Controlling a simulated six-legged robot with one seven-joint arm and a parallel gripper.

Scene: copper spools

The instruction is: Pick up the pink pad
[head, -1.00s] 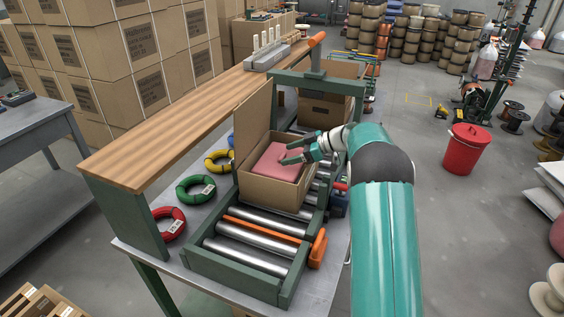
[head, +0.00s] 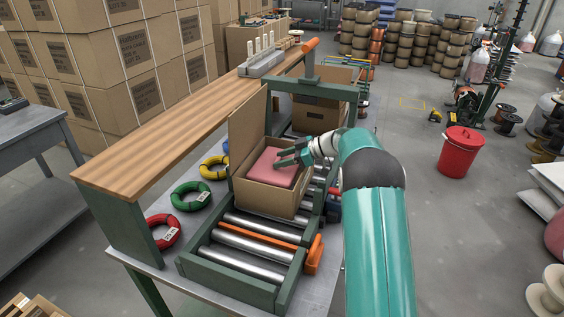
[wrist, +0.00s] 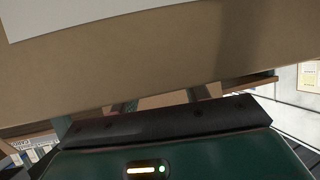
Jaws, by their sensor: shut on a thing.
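The pink pad (head: 267,170) is in the open cardboard box (head: 267,197) on the roller conveyor in the head view. The pad looks tilted, and its lower edge is hidden behind the box's front wall. My gripper (head: 284,158) reaches in from the right and is shut on the pad's upper right part. In the wrist view my gripper's fingers (wrist: 160,102) are partly seen below a large brown cardboard surface (wrist: 160,70); the pad does not show there.
The box's tall flap (head: 248,135) stands up at its left. A green frame (head: 312,86) crosses the conveyor behind. Red (head: 162,233), green (head: 190,195) and yellow (head: 213,168) coils lie left. A wooden shelf (head: 190,125) runs alongside. Bare rollers (head: 245,245) are in front.

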